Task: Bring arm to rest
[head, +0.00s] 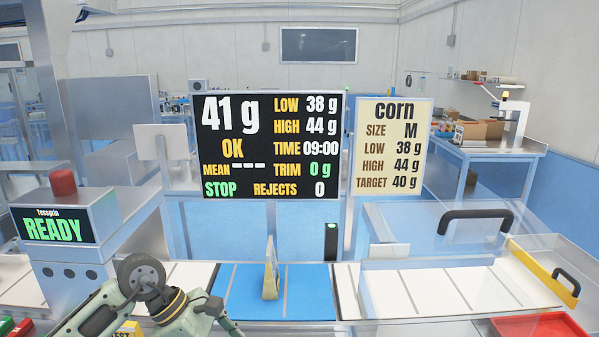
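My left arm (140,278) comes in at the bottom left, bent at its joint. Its dark end (215,308) is low in the picture, left of the pouch and apart from it. The fingers cannot be made out, so I cannot tell whether that gripper is open or shut. My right arm and gripper are not in view. A narrow tan pouch (270,270) stands upright, seen nearly edge-on, on the blue belt section (310,290). No gripper touches it.
A black display (265,146) reads 41 g, OK, STOP, rejects 0. A corn card (393,147) stands beside it. A READY box (52,226) with a red button is left. A clear cover (430,235) with a black handle and a red tray (540,325) are right.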

